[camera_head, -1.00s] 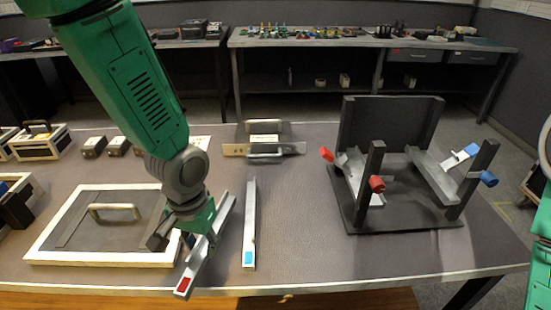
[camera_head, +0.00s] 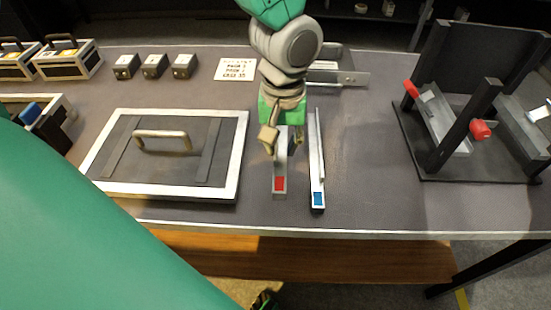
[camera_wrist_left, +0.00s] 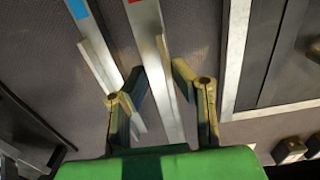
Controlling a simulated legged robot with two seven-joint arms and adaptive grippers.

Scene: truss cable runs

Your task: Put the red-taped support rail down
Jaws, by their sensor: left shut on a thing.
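The red-taped support rail (camera_head: 280,170) is a grey metal channel with a red patch on its near end. It lies nearly lengthwise to the table's depth, and I cannot tell if it touches the tabletop. My left gripper (camera_head: 283,140) points down and is shut on it. In the left wrist view the rail (camera_wrist_left: 155,50) runs between the two fingers (camera_wrist_left: 162,80). The blue-taped rail (camera_head: 317,165) lies on the table just to its right, apart from it, and also shows in the wrist view (camera_wrist_left: 95,50). My right gripper is out of view.
A framed panel with a handle (camera_head: 163,180) lies close to the left of the rails. A dark stand (camera_head: 470,172) with red clamps is at the right. Small boxes (camera_head: 155,66) and a printed card (camera_head: 236,69) are behind. Bare tabletop (camera_head: 370,150) lies between rails and stand.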

